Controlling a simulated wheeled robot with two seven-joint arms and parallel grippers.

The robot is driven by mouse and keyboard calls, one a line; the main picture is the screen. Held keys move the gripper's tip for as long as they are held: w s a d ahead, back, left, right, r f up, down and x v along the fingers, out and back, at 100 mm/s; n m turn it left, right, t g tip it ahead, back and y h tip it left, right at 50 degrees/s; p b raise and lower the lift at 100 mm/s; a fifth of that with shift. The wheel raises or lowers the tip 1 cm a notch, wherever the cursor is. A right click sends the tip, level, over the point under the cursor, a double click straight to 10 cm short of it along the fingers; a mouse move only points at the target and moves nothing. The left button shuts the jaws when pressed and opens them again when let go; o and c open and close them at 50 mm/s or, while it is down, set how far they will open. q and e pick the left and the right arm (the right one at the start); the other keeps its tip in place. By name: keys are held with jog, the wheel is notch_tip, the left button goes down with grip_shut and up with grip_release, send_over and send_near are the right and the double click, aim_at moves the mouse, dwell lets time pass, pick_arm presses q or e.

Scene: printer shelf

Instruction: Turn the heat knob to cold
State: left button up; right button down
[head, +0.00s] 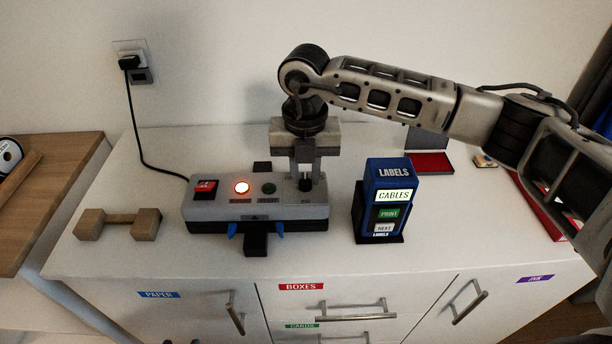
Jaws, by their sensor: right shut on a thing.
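The heat knob (306,184) is a small dark knob on the right part of the grey device (222,211). My right gripper (306,181) points straight down over it and is shut on the knob. The fingers partly hide the knob and its markings, so I cannot tell which setting it points to. My left gripper is not in view.
A blue label machine (388,198) stands just right of the device. A wooden dumbbell-shaped block (118,223) lies to the left. A red pad (430,163) lies behind right. A black cord (143,140) runs to the wall outlet. Drawers with handles (348,317) are below the front edge.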

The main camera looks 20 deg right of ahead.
jog(key=n+b, duration=0.2)
jog(key=n, duration=0.1)
jog(key=n+b, duration=0.2)
jog(key=n, duration=0.1)
jog(key=shift+a+f, duration=0.15)
jog(key=shift+a, duration=0.05)
jog(key=n+b, duration=0.2)
jog(key=n, duration=0.1)
jog(key=shift+a+n, duration=0.1)
jog(key=shift+n, duration=0.2)
jog(key=shift+n+b, duration=0.5)
jog(key=shift+n, duration=0.6)
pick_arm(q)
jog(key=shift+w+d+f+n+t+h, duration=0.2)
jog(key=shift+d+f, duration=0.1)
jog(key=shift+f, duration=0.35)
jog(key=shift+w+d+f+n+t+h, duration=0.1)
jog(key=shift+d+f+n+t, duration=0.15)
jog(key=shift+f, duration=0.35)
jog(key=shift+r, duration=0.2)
pick_arm(e)
jog(key=shift+r+n, duration=0.2)
jog(key=shift+n, duration=0.1)
jog(key=c, duration=1.3)
grip_release()
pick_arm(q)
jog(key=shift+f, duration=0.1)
pick_arm(e)
jog(key=shift+o, duration=0.2)
